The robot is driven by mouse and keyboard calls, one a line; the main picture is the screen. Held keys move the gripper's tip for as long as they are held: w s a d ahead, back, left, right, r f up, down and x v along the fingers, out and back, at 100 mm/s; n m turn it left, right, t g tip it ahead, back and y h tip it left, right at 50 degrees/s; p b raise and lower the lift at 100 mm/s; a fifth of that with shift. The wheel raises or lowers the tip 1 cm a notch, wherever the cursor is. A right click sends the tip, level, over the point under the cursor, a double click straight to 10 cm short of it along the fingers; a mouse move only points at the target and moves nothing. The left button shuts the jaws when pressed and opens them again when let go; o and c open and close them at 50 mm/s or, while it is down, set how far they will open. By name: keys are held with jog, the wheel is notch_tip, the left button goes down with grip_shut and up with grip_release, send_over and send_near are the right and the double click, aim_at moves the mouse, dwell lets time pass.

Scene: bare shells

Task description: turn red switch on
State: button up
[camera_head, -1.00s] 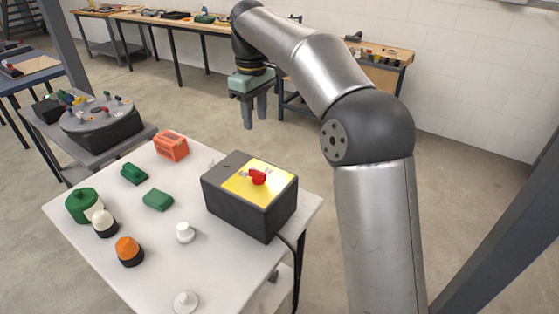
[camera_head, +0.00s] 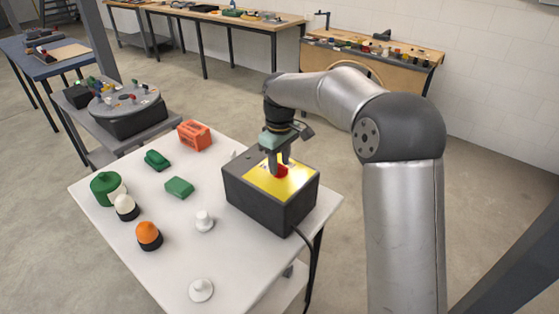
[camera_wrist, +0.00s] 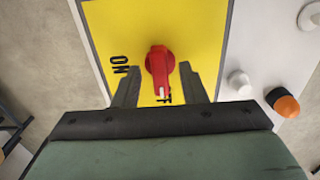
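The red switch (camera_head: 283,172) sits on the yellow plate (camera_head: 266,184) on top of a dark box (camera_head: 262,205). In the wrist view the red switch (camera_wrist: 160,66) has its white-marked end pointing down, toward a partly hidden label of which an F shows. The ON label (camera_wrist: 121,66) is to its left. My gripper (camera_head: 279,166) is over the plate at the switch. In the wrist view my gripper (camera_wrist: 160,78) is open, with one finger on each side of the switch's lower end and gaps between.
The box stands on a white table (camera_head: 215,265), with a cable off its right side. An orange block (camera_head: 195,135), green pieces (camera_head: 179,187), an orange-topped knob (camera_head: 149,235) and white knobs (camera_head: 204,221) are left of and in front of it. Other benches stand behind.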

jog(key=shift+c, duration=0.4)
grip_shut()
jog(key=shift+m, duration=0.4)
jog(key=m, duration=0.3)
jog(key=shift+m+p, duration=0.3)
jog(key=shift+p, duration=0.1)
jog(key=m, duration=0.4)
jog(key=shift+m, duration=0.3)
jog(key=m+p, duration=0.1)
jog(key=m, duration=0.3)
jog(key=shift+m, duration=0.3)
jog(key=shift+m+p, duration=0.3)
jog(key=shift+m, duration=1.9)
